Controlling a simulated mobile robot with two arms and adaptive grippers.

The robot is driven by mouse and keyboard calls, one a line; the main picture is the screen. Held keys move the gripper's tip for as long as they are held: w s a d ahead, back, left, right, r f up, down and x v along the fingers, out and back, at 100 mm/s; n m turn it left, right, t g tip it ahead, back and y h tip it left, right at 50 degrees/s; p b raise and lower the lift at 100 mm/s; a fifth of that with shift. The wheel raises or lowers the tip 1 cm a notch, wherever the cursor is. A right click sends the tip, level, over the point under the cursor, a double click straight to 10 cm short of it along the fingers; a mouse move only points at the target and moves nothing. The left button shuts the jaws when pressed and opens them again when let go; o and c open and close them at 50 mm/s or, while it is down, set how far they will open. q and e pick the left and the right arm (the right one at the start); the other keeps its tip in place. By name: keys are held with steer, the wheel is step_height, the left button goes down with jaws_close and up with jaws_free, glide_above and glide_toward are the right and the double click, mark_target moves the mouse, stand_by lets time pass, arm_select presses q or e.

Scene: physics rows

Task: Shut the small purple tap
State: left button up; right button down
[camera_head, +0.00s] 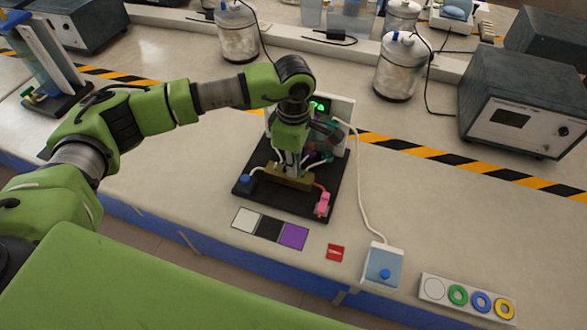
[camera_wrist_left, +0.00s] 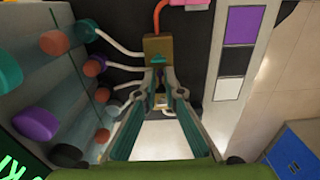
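My left gripper (camera_wrist_left: 160,78) points down at the brass block (camera_wrist_left: 158,47) on the black base; in the head view the gripper (camera_head: 291,165) hides part of it. Its fingertips are close together beside a small teal piece on the block; whether they grip anything is unclear. The right gripper is not in view.
Teal and orange knobs (camera_wrist_left: 53,42) crowd the panel, with white tubes running to the block. A pink piece (camera_head: 323,204) and blue piece (camera_head: 245,180) stand on the base. White, black and purple squares (camera_head: 293,236) lie in front. A blue-button box (camera_head: 384,268) is at right.

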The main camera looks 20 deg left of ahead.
arm_select(q)
jaws_close()
steer(key=m+b, duration=0.5)
steer(key=shift+f, duration=0.3)
steer(key=shift+r+m+b, duration=0.1)
steer(key=shift+m+b, duration=0.3)
steer(key=shift+m, duration=0.3)
steer(key=shift+r+m, duration=0.15)
steer(key=shift+m, duration=0.15)
